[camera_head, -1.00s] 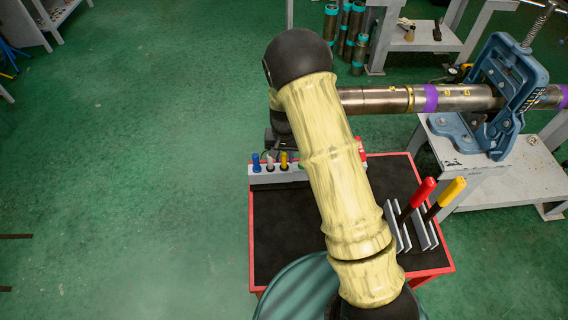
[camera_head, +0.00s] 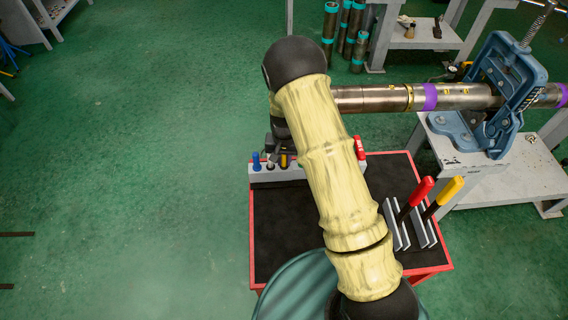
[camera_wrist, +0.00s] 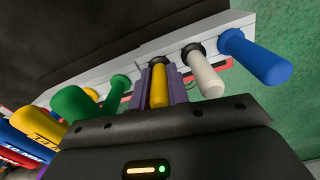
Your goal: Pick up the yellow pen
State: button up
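The yellow pen (camera_wrist: 158,88) stands in the white rack (camera_wrist: 155,50) between a white pen (camera_wrist: 206,76) and a green pen (camera_wrist: 117,88). In the wrist view my gripper (camera_wrist: 158,92) has one purple finger on each side of the yellow pen. The fingers are very close to it, and I cannot tell whether they touch it. In the head view my gripper (camera_head: 277,152) is low at the rack, partly hidden by my arm, and the yellow pen (camera_head: 284,161) shows just under it.
A blue pen (camera_wrist: 255,58) stands at one rack end; more green, yellow, blue and red handles crowd the other side. The rack is on a red-edged black cart (camera_head: 285,225) with upright red (camera_head: 415,197) and yellow handles (camera_head: 445,196). A pipe (camera_head: 375,99) in a blue vise (camera_head: 505,95) lies behind.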

notch_tip(320, 180, up, 10)
jog(key=shift+r+b, duration=0.1)
jog(key=shift+b, duration=1)
